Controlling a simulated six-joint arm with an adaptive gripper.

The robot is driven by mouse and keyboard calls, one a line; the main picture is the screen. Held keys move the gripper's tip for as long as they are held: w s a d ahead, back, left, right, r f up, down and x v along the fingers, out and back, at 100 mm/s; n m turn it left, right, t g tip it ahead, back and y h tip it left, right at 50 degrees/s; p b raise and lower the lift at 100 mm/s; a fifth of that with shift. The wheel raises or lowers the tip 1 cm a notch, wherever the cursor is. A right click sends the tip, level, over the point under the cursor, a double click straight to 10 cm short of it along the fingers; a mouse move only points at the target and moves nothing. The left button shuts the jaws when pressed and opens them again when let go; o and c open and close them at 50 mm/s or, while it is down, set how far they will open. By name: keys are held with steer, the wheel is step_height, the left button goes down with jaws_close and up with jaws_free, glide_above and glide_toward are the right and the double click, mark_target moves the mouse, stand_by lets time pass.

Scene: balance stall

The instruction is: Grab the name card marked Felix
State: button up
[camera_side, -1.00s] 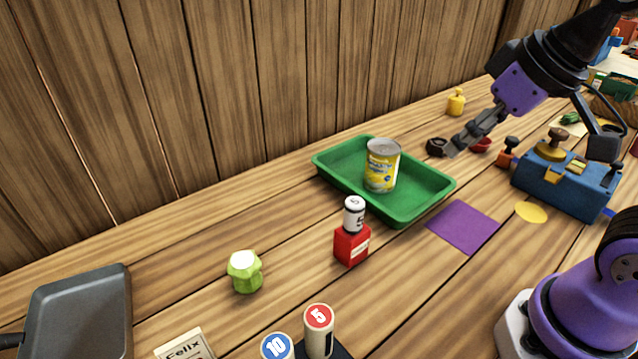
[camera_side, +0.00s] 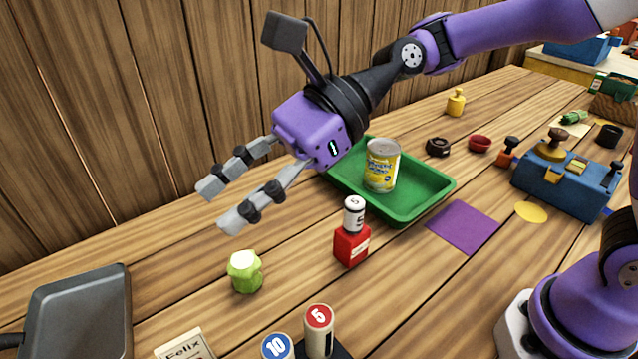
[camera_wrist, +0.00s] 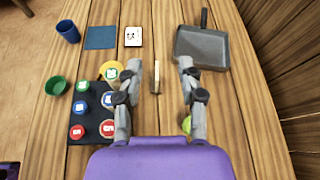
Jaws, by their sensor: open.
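The name card marked Felix (camera_side: 185,346) stands at the bottom edge of the side view, its lower part cut off. In the wrist view a thin, pale upright piece (camera_wrist: 156,77) lies between the finger lines and looks like this card seen from above; its writing does not show there. My gripper (camera_side: 217,208) is open and empty, high over the table, up and behind the card in the side view. In the wrist view its fingers (camera_wrist: 158,66) spread to either side of the thin piece, without visible contact.
A grey pan (camera_side: 75,312) is left of the card. A black block (camera_wrist: 92,130) with several numbered pegs stands near it. Another white card (camera_wrist: 132,36) lies beyond.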

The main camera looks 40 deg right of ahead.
steer(key=shift+m, duration=0.4)
steer(key=f, duration=1.6)
steer(key=shift+s+a+f, duration=0.15)
steer(key=shift+a+f, duration=0.2)
steer(key=shift+f, duration=0.05)
glide_above(236, 352)
step_height(236, 352, down, 2)
steer(key=x, duration=0.5)
steer(key=shift+a+f, duration=0.1)
steer(key=shift+a, duration=0.2)
jaws_close()
